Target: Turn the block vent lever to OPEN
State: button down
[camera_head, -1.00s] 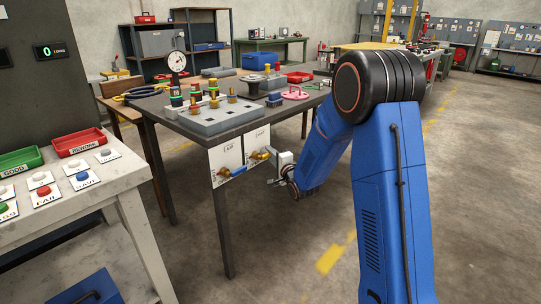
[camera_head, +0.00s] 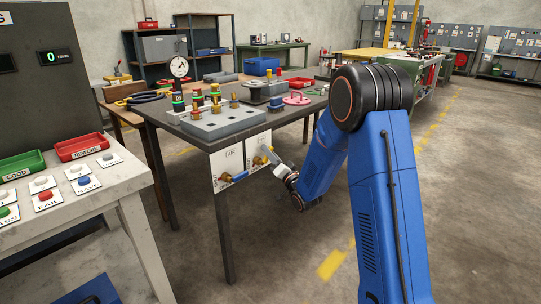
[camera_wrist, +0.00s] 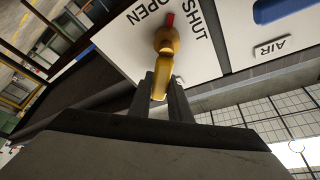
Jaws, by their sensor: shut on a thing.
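The block vent lever is a yellow-brass handle (camera_wrist: 161,75) on a white panel (camera_wrist: 118,48) in the wrist view. A red mark (camera_wrist: 170,19) beyond its hub lies between the printed words OPEN (camera_wrist: 150,15) and SHUT (camera_wrist: 194,22). My gripper (camera_wrist: 160,92) is shut on the lever's outer end, one finger on each side. In the head view the lever (camera_head: 266,151) is small on the right-hand panel at the table's front, with my gripper (camera_head: 274,157) reaching it from the right. The finger contact is too small to see there.
A blue-handled air valve (camera_head: 236,177) sits on the left panel; its blue handle (camera_wrist: 285,8) shows in the wrist view near the AIR label. The table (camera_head: 227,240) carries a grey fixture block (camera_head: 225,122). A button bench (camera_head: 110,185) stands left. Floor to the right is clear.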

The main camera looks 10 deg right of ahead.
jog(key=n+y, duration=0.1)
jog(key=n, duration=0.1)
jog(key=a+n+y, duration=0.1)
jog(key=n, duration=0.1)
jog(key=s+n+y, duration=0.1)
jog(key=n, duration=0.1)
jog(key=shift+a+r+g, duration=0.2)
jog(key=shift+r+g, duration=0.1)
jog(key=shift+r, duration=0.05)
jog(key=shift+s+a+r+n+g+y, duration=0.1)
jog(key=shift+s+a+n+g+y, duration=0.1)
jog(key=shift+n+y, duration=0.45)
jog(key=shift+s+a+f+n+g+y, duration=0.1)
jog(key=shift+s+a+n+g+y, duration=0.1)
jog(key=shift+n, duration=0.9)
jog(key=shift+s+a+r+n+g+y, duration=0.1)
jog(key=shift+a+n+g+y, duration=0.1)
jog(key=shift+n+y, duration=0.45)
jog(key=shift+n, duration=0.3)
jog(key=c, duration=1.6)
grip_release()
jog(key=shift+c, duration=0.2)
jog(key=v, duration=1.7)
jog(key=shift+s, duration=0.25)
jog(key=shift+d+r, duration=0.1)
